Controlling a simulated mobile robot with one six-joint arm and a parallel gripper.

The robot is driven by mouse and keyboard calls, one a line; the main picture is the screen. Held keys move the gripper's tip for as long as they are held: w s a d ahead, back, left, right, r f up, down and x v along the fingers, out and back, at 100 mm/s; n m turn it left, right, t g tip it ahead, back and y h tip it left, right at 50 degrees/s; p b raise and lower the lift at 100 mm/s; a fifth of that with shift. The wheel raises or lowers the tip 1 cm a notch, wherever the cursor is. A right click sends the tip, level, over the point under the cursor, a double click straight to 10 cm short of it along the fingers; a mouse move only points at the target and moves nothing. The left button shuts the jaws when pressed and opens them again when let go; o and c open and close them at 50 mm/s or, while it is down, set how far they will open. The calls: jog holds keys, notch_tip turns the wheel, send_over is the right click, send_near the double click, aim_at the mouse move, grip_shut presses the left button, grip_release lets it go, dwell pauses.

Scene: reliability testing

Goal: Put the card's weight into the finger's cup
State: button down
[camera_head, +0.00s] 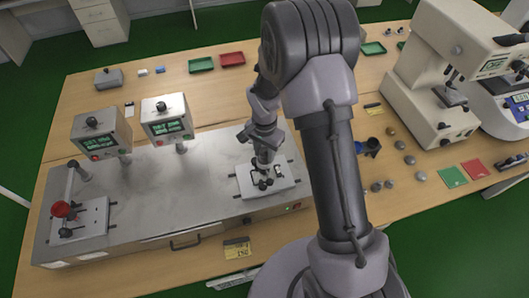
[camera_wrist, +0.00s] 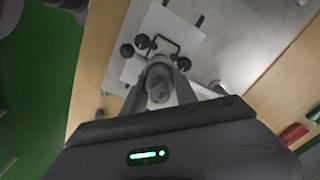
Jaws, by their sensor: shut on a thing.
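My gripper (camera_head: 264,165) is over the white fixture plate (camera_head: 284,180) at the right end of the grey test bench. In the wrist view my gripper (camera_wrist: 160,92) is shut on a grey rounded piece (camera_wrist: 160,78), which looks like a weight. It is above the plate's black knobs; whether it touches anything below cannot be told. No finger or cup can be made out clearly under it. A yellow card (camera_head: 237,248) lies at the table's front edge, its number hard to read. Several grey round weights (camera_head: 410,160) stand on the table at right.
A second plate (camera_head: 84,220) with a red knob-like piece (camera_head: 62,209) is at the bench's left end. Two display boxes (camera_head: 168,118) rise behind. A blue cup-like piece (camera_head: 370,147) and a large cream machine (camera_head: 440,80) stand right. Green and red trays (camera_head: 202,65) lie at the back.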

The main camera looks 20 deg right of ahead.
jog(key=shift+c, duration=1.6)
grip_release()
jog(key=shift+r+p, duration=2)
jog(key=shift+r, duration=1.6)
jog(key=shift+f, duration=0.1)
